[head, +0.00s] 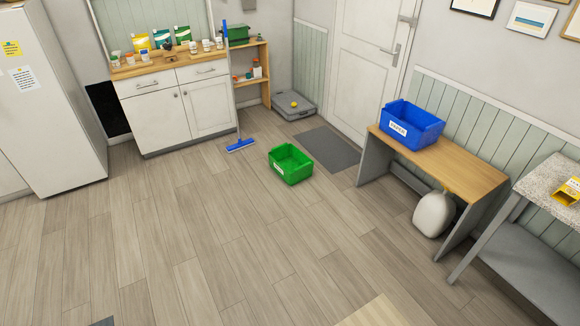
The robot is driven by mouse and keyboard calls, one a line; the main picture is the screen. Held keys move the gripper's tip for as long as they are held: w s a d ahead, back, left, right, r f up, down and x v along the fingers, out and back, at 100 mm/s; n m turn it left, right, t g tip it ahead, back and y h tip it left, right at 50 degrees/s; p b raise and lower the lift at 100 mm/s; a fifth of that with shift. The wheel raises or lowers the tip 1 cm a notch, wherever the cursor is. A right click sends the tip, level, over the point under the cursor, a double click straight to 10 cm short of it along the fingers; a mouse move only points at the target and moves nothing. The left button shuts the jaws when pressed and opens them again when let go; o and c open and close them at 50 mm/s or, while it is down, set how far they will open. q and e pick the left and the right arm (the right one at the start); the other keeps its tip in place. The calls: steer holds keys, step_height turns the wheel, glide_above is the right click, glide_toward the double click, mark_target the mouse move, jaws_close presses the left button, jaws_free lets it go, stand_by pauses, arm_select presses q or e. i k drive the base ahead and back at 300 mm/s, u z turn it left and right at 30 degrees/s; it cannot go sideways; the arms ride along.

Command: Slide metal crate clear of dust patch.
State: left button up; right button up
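I see nothing that is clearly a metal crate or a dust patch. A low, flat grey box-like thing (295,108) lies on the floor in the back corner left of the door, with a small yellow object (294,104) on top. I cannot tell what it is made of. A green open bin (291,168) stands on the floor near the middle. Neither of my grippers shows in the head view.
A blue broom or squeegee (240,145) leans by the white cabinet (180,105). A dark mat (327,149) lies before the door. A wooden bench (450,165) at right holds a blue bin (411,125); a pale jug (434,214) is beneath.

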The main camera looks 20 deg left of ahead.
mark_target(286, 161)
steer(key=u, duration=0.75)
steer(key=i, duration=1.6)
steer(key=u, duration=0.8)
steer(key=i, duration=2)
steer(key=z, duration=0.4)
steer(key=i, duration=1.2)
steer(key=z, duration=1.7)
steer(key=i, duration=0.95)
steer(key=z, duration=0.7)
